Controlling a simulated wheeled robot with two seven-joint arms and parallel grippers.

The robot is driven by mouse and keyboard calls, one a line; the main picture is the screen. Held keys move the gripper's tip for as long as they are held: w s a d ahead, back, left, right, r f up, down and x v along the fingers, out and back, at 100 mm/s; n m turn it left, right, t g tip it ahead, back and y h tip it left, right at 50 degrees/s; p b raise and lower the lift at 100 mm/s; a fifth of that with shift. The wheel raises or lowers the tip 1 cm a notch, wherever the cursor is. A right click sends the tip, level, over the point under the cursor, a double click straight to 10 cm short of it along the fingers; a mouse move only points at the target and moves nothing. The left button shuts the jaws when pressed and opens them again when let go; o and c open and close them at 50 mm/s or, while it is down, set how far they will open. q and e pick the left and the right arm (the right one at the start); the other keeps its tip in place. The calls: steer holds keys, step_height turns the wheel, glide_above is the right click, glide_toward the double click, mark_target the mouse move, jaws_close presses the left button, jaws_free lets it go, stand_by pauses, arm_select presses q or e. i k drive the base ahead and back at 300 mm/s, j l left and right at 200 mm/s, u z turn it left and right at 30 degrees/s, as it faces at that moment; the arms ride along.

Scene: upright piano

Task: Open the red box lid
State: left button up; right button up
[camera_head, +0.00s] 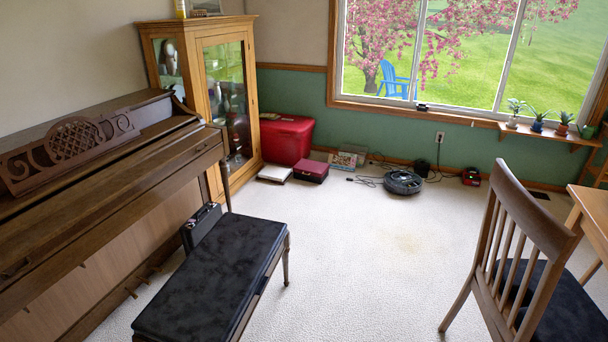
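A large red box (286,141) stands on the carpet against the green wall, just right of the wooden glass cabinet. I cannot tell which of the two is the task's red box. Neither of my grippers shows in the head view.
The brown piano (100,190) and black-topped bench (215,275) fill the left. A wooden chair (535,215) stands at right. A white item (274,174), a black robot vacuum (402,182) and cables lie near the boxes. The carpet (370,260) between bench and chair is clear.

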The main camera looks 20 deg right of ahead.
mark_target(306, 166)
steer(key=i+l+z, duration=0.45)
steer(key=i+l, duration=0.25)
steer(key=i+z, duration=0.45)
steer(key=i, duration=2)
